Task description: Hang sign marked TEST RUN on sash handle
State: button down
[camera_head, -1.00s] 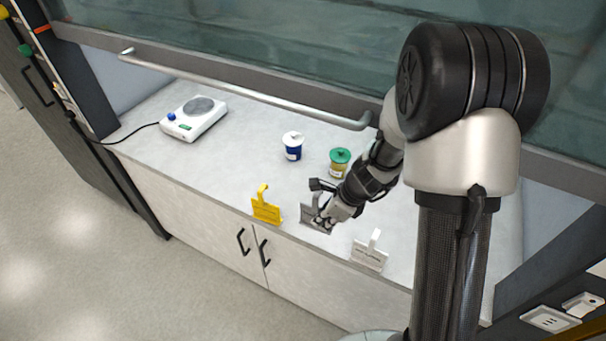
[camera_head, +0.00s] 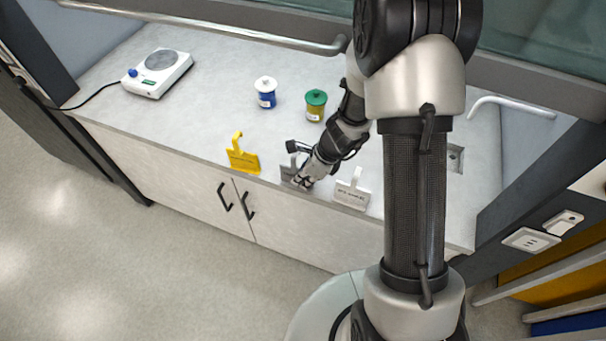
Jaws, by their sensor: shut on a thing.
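The sash handle (camera_head: 215,28) is a long pale bar along the lower edge of the raised sash at the top of the view. A yellow sign (camera_head: 243,160), a grey sign (camera_head: 287,172) and a white sign (camera_head: 351,194) stand in a row along the bench's front edge, each with a hook on top where I can see it. Their lettering is too small to read. My gripper (camera_head: 299,181) is shut on the grey sign and covers part of it. The grey sign is still at the bench front, between the other two.
A white hotplate (camera_head: 158,73) with a cable stands at the back left of the bench. A blue jar with a white lid (camera_head: 266,93) and a green-lidded jar (camera_head: 315,105) stand behind the signs. My arm hides part of the bench's right side.

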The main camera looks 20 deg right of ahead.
jog(key=shift+f, duration=0.25)
jog(key=shift+f, duration=0.25)
jog(key=c, duration=1.8)
grip_release()
jog(key=p+v, duration=0.5)
jog(key=v, duration=0.7)
jog(key=shift+w+r+p, duration=0.1)
jog(key=shift+p, duration=0.2)
